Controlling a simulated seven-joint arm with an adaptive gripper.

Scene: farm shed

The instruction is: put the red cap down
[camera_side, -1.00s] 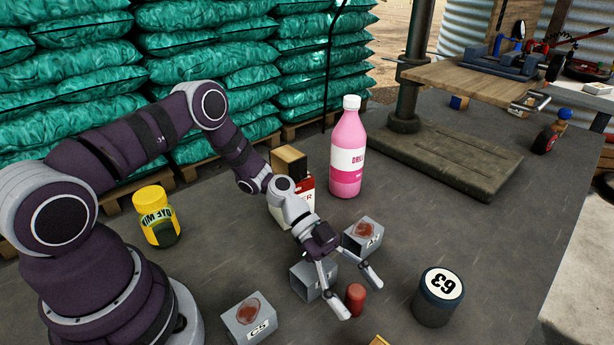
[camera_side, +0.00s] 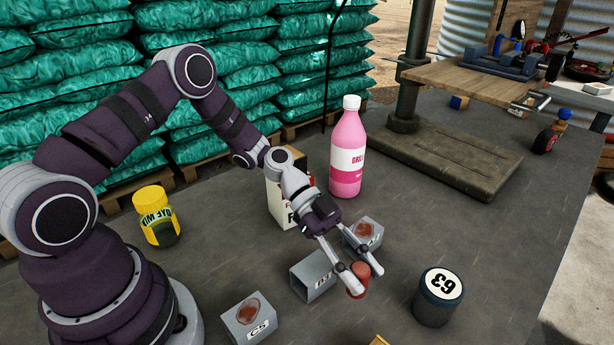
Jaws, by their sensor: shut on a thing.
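The red cap (camera_side: 359,269) is a small red, roughly cylindrical piece near the front middle of the table in the side view. My gripper (camera_side: 367,278) points down and forward with its two fingers closed on the cap's sides. One finger covers part of the cap. The cap appears a little above the dark tabletop (camera_side: 400,240), just right of a grey open box (camera_side: 313,276) and in front of another grey box (camera_side: 363,233). I cannot tell how large the gap under it is.
A third grey box (camera_side: 248,318) is front left. A pink bottle (camera_side: 347,150), a white carton (camera_side: 284,200) and a yellow-lidded jar (camera_side: 156,216) stand farther back. The table right of the tin is clear.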

